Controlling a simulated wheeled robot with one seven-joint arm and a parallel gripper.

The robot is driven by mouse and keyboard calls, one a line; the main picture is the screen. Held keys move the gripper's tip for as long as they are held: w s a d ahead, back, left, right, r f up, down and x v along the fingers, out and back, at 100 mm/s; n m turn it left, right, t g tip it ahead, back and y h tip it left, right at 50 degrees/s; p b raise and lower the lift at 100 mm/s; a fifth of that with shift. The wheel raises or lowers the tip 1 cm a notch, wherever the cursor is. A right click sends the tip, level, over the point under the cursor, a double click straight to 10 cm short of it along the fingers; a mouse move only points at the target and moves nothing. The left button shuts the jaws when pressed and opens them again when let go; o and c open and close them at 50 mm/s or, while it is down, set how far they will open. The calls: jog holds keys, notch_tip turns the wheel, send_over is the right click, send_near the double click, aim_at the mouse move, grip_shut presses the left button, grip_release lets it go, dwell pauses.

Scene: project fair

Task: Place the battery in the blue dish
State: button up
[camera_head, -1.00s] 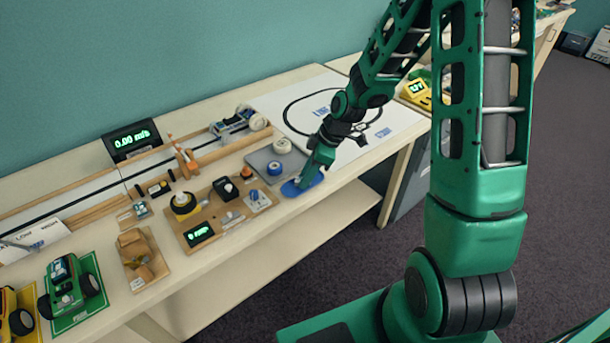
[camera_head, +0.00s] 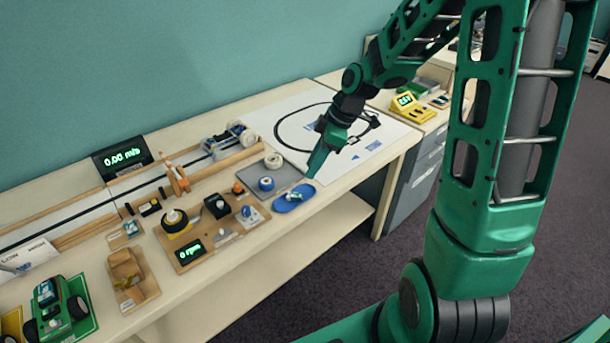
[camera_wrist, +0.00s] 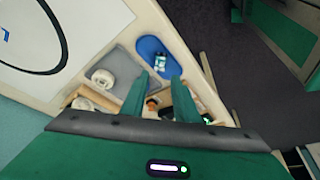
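The blue dish (camera_head: 282,206) lies near the table's front edge, and it also shows in the wrist view (camera_wrist: 150,46). A small white and dark object, apparently the battery (camera_head: 294,197), lies in the dish; it is too small to make out clearly. My gripper (camera_head: 312,174) is above the dish and apart from it. In the wrist view my two green fingers (camera_wrist: 160,78) are spread with a gap between them, holding nothing.
A grey tray (camera_head: 285,172) with a blue tape roll (camera_head: 266,183) and a white roll (camera_head: 273,161) is beside the dish. A wooden board (camera_head: 192,215) with several parts lies to the left. A white track sheet (camera_head: 365,160) lies behind.

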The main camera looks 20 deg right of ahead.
jog(key=s+d+r+m+h, duration=0.1)
jog(key=s+d+r+m, duration=0.2)
jog(key=s+m, duration=0.3)
jog(key=s+d+r+m+g+h, duration=0.1)
jog(key=s+d+r+m, duration=0.2)
jog(key=s, duration=1)
jog(key=s+d+r+m+g+h, duration=0.1)
jog(key=s+d+r+m, duration=0.2)
jog(key=s+d+m, duration=0.3)
jog(key=s+m, duration=0.4)
jog(key=shift+d+h, duration=0.15)
jog(key=shift+h, duration=0.25)
jog(key=shift+w+f, duration=0.25)
jog(key=shift+w, duration=0.35)
